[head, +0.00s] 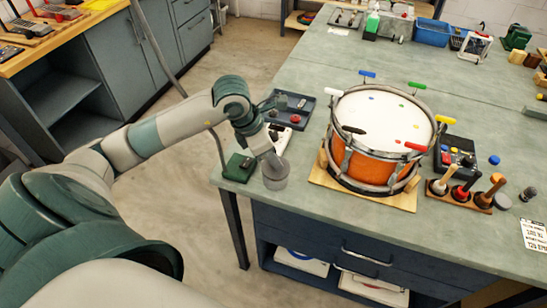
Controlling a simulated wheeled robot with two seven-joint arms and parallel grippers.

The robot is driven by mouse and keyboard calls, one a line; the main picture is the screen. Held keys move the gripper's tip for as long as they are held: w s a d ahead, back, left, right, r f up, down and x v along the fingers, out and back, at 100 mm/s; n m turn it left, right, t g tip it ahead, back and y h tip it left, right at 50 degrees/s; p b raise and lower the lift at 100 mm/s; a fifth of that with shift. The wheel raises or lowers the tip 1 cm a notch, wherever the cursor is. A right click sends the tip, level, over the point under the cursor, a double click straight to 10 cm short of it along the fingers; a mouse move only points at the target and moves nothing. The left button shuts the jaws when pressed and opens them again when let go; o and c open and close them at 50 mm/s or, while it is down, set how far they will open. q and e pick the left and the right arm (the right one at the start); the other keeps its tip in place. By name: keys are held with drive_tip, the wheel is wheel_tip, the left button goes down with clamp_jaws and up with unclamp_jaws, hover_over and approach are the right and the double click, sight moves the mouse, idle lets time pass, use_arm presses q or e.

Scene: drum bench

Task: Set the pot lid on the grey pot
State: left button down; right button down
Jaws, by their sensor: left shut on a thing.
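A small grey pot (275,181) shows near the front left corner of the bench, directly under my left gripper (270,158). My left gripper points down and is shut on the pot lid, which is mostly hidden by the fingers at the pot's top. I cannot tell whether the lid touches the rim. My right gripper is not in view.
An orange drum (375,140) on a wooden board (320,181) stands right of the pot. A green block (238,167) is close on the left, and a dark tray (292,107) lies behind. A wooden tool rack (462,200) stands at right.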

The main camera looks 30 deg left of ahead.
use_arm(q)
drive_tip(key=shift+b, duration=0.35)
idle(0.8)
drive_tip(key=shift+f+b, duration=0.6)
drive_tip(key=c, duration=1.9)
unclamp_jaws()
drive_tip(key=shift+r, duration=0.2)
drive_tip(key=p+v, duration=0.4)
drive_tip(key=v, duration=0.6)
drive_tip(key=shift+s+a+r, duration=0.1)
drive_tip(key=shift+r, duration=0.25)
drive_tip(key=shift+s+f, duration=0.1)
